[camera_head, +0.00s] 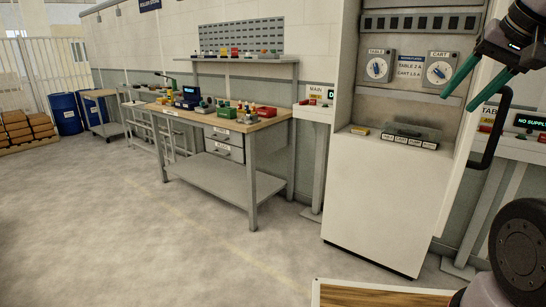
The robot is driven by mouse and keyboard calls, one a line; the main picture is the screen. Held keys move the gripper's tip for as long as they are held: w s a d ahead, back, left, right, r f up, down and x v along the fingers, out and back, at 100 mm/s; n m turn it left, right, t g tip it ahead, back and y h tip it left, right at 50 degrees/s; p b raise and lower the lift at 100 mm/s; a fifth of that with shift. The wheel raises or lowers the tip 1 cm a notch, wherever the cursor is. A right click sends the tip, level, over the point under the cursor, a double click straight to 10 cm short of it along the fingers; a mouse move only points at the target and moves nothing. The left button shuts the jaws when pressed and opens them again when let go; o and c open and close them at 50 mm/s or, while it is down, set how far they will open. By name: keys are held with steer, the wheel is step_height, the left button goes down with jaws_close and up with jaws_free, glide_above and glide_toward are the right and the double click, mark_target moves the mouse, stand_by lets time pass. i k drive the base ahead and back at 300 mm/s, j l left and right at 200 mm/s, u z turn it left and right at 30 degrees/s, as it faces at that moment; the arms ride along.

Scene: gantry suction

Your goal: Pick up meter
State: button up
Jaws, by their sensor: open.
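My gripper (457,102) hangs at the upper right, with two green fingers apart and nothing between them. It is in front of the right side of a pale cabinet (375,205). I cannot tell for certain which thing is the meter. A dark blue box with a small display (187,98) stands on the wooden workbench (270,122), left of centre and far from my gripper. A small yellow item (360,131) lies on the cabinet's ledge, too small to identify.
Several small tools and coloured boxes crowd the workbench. A wall shelf (240,59) hangs above it. The cabinet has two dials and a black handle (494,140) at its right. A wooden surface (375,296) is at the bottom. The floor (130,230) at left is clear.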

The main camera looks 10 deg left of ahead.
mark_target(169, 96)
steer(key=i+j+u, duration=1)
steer(key=u, duration=0.15)
steer(key=i+j+u, duration=0.1)
steer(key=i+u, duration=0.4)
steer(key=i, duration=1.85)
steer(key=i+j+z, duration=0.1)
steer(key=i, duration=1.8)
steer(key=i+j+z, duration=0.15)
steer(key=i+z, duration=0.3)
steer(key=i+j+z, duration=0.3)
steer(key=i+z, duration=0.15)
steer(key=i+j+z, duration=0.8)
steer(key=j+z, duration=0.15)
steer(key=j, duration=0.1)
